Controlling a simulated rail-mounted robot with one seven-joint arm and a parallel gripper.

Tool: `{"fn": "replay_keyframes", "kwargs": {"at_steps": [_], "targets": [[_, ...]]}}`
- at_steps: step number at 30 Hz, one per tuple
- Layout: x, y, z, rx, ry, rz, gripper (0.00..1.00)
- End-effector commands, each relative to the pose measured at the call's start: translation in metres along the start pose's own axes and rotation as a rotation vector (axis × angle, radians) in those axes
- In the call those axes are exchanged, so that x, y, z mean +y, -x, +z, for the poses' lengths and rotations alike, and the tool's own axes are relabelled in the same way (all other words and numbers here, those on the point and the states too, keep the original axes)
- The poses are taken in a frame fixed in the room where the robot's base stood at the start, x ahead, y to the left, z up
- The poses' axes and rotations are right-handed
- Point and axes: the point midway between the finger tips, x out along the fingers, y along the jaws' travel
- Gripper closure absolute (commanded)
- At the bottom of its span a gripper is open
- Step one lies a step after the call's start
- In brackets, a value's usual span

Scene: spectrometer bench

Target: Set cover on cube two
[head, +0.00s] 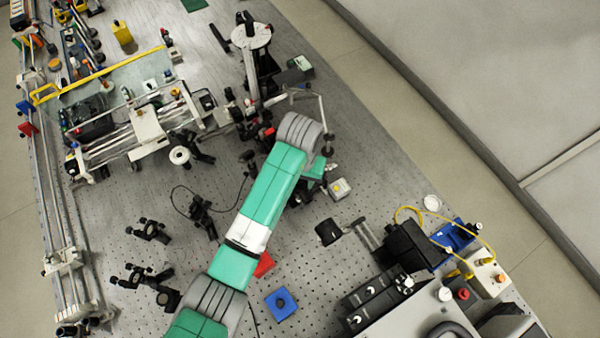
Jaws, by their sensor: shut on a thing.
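My teal and grey arm reaches up from the bottom edge to a grey joint, and a short teal part shows just below and right of that joint. My gripper's fingers cannot be made out; the arm hides the space below it. A small pale box with a yellowish round mark (339,188) stands on the bench just right of the wrist and may be a cube. I cannot tell which thing is cube two, and I cannot make out the cover.
A blue square block with a hole (281,304) and a partly hidden red block (266,264) lie beside my arm. A black mount (329,231) stands right of it. Black optic holders (150,230) stand left. Instruments (410,245) crowd the lower right. Perforated bench (320,270) is bare between.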

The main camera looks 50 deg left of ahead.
Motion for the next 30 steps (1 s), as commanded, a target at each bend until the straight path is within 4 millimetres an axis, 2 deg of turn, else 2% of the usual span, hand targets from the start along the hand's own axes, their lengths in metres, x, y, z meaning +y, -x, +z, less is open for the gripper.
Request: {"fn": "replay_keyframes", "kwargs": {"at_steps": [9,30], "targets": [[0.000,-0.010,0.000,0.001,0.000,0.000,0.82],[0.000,-0.013,0.000,-0.001,0.000,0.000,0.82]]}}
